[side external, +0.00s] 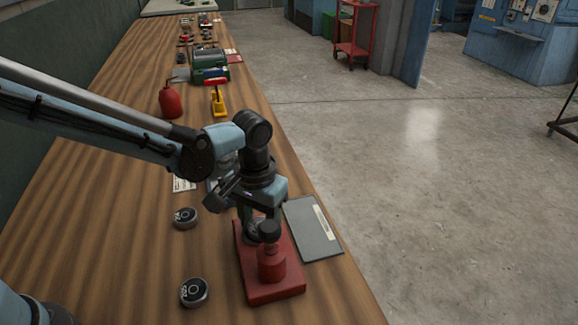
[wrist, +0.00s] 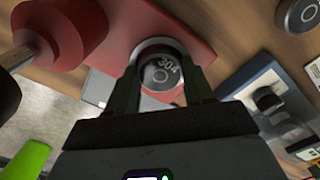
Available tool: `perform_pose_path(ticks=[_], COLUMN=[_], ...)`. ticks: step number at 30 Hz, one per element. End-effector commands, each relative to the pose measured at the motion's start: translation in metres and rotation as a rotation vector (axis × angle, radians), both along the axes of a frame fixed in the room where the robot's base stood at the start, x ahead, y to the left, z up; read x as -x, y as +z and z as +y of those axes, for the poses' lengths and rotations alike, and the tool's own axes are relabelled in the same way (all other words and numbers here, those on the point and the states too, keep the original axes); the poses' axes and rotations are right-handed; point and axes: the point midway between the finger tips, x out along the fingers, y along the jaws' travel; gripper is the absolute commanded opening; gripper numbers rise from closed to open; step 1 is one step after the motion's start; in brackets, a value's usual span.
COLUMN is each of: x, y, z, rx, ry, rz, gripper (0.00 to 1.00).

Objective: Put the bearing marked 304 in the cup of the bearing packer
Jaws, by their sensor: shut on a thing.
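The bearing marked 304 (wrist: 162,69) is between the two fingers of my gripper (wrist: 161,84) in the wrist view, number face toward the camera. My gripper is shut on it. In the side view my gripper (side external: 257,224) points down over the red base (side external: 273,288) of the bearing packer, beside its red post with a dark knob (side external: 270,261). The packer's red base also shows in the wrist view (wrist: 125,30). A pale rim curves around the far side of the bearing. The cup is largely hidden, and I cannot tell whether the bearing rests in it.
Two other bearings lie on the bench to the left, one farther (side external: 186,217) and one nearer (side external: 194,292). A grey folder (side external: 313,229) lies right of the packer, near the bench edge. A blue device (wrist: 268,98) stands close by. A red can (side external: 171,101) stands farther back.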

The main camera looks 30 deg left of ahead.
Motion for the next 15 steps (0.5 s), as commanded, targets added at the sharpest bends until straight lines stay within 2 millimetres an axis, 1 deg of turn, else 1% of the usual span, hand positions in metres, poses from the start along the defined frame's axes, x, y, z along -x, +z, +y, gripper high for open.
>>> perform_pose_path(ticks=[1, 2, 6, 11, 15], x=[-0.001, -0.001, -0.001, -0.001, -0.001], y=[-0.01, -0.01, -0.01, -0.004, 0.013], z=[0.0, -0.001, -0.001, -0.001, 0.0], rx=[0.004, 0.005, 0.005, 0.004, 0.004], ry=[0.0, 0.0, 0.0, 0.0, 0.0], rz=[-0.012, -0.012, -0.013, -0.013, -0.013], gripper=[0.15, 0.55, 0.76, 0.76, 0.78])
